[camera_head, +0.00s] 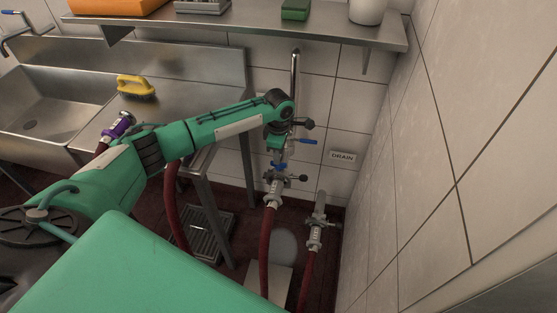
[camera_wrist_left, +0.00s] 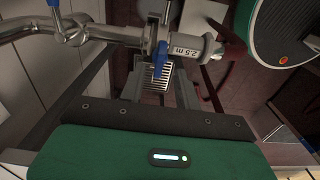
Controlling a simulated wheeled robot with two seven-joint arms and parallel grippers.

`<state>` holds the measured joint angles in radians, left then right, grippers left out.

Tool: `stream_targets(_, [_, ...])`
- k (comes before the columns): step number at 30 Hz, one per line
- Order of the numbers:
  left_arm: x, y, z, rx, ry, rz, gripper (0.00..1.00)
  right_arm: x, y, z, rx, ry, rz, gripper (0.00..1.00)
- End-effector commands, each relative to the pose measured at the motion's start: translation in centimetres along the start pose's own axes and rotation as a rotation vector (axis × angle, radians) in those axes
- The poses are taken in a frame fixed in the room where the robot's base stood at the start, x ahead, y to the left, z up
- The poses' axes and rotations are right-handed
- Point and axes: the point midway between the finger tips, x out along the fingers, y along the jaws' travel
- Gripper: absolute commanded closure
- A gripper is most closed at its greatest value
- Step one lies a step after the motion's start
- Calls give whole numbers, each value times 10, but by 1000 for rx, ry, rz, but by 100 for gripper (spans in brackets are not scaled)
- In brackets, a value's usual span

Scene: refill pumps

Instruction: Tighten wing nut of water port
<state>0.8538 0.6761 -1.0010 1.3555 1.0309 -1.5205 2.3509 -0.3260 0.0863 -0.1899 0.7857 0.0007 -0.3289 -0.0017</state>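The water port pipe (camera_head: 294,75) comes down the back wall to a clamped joint (camera_head: 279,172) with a red hose (camera_head: 268,230) below. In the left wrist view, a blue wing nut (camera_wrist_left: 161,58) sits on the metal clamp, beside a hose coupling marked 2.5 m (camera_wrist_left: 188,48). My left gripper (camera_head: 279,158) is at this joint, reaching down from above. In the left wrist view its two grey fingers (camera_wrist_left: 158,85) stand apart, with the wing nut's lower tip in line with the gap. I cannot tell whether they touch it. My right gripper is out of view.
A valve with a blue lever (camera_head: 306,141) is close beside my left gripper. A second hose end (camera_head: 317,222) stands to the right, below the DRAIN sign (camera_head: 343,156). The tiled wall bounds the right side. A shelf (camera_head: 240,30) hangs above; a steel sink (camera_head: 45,110) is left.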

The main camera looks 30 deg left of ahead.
Motion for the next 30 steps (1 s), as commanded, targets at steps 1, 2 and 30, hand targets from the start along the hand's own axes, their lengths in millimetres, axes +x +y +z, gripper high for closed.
stream_targets(1, [9,0,0,0,2,-2,67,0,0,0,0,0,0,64])
stream_targets(2, [14,0,0,0,1,-1,67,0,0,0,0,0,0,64])
stream_targets(30, [40,0,0,1,0,0,100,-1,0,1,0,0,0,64])
